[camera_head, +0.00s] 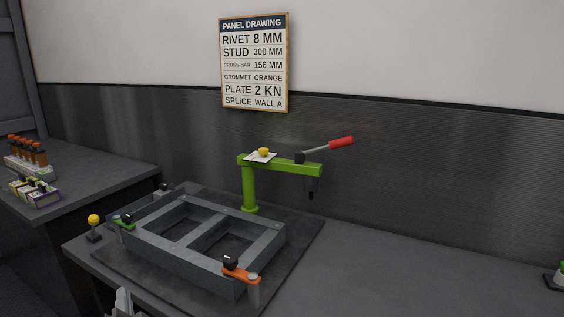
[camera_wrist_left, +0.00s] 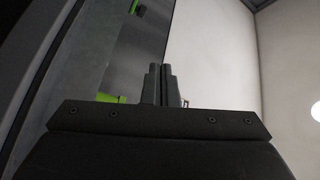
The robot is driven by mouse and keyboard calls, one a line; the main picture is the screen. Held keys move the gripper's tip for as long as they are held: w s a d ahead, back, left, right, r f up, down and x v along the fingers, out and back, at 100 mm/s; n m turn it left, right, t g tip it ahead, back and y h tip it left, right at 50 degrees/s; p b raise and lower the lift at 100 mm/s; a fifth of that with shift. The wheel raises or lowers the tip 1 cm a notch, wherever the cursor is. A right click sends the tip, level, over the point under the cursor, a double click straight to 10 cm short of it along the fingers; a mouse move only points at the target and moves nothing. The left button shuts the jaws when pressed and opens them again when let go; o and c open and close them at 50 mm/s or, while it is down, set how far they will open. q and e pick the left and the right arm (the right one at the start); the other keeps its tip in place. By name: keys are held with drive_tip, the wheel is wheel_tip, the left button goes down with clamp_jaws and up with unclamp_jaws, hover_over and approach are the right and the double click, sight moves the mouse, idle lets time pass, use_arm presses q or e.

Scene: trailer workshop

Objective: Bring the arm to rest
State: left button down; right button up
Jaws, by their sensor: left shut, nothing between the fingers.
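My left gripper (camera_head: 124,302) shows at the bottom edge of the head view, just in front of the bench's near edge. Only its light grey tip end is in the picture. In the left wrist view its two dark fingers (camera_wrist_left: 161,84) stand side by side, shut with nothing between them. The fingers point toward a pale wall, with a bit of green behind them at the left. My right gripper is in neither view.
A grey metal frame (camera_head: 189,259) lies on a dark mat (camera_head: 310,229), with a green clamp (camera_head: 124,222) and an orange clamp (camera_head: 240,272) at its corners. A green press (camera_head: 249,188) with a red-handled lever (camera_head: 340,142) stands behind. The bench's right side is mostly clear.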

use_arm(q)
drive_tip(key=s+a+f+n+g+h, duration=0.1)
drive_tip(key=s+a+f+n+g, duration=0.35)
drive_tip(key=s+f, duration=0.4)
drive_tip(key=s+d+f+n+g+h, duration=0.1)
drive_tip(key=s+d+f+g+h, duration=0.2)
drive_tip(key=s, duration=0.4)
drive_tip(key=s+d+f+n+g+h, duration=0.1)
drive_tip(key=s+f+g+h, duration=0.15)
drive_tip(key=s+f, duration=0.4)
drive_tip(key=s+d+f+n+g+h, duration=0.1)
drive_tip(key=s+d+f+g+h, duration=0.2)
drive_tip(key=s, duration=0.6)
wheel_tip(320, 180, down, 22)
drive_tip(key=w+a+g+y, duration=0.1)
drive_tip(key=w+a+g, duration=0.1)
drive_tip(key=s+d+f+g, duration=0.1)
drive_tip(key=s+f, duration=1.5)
drive_tip(key=f, duration=0.1)
drive_tip(key=shift+f, duration=0.35)
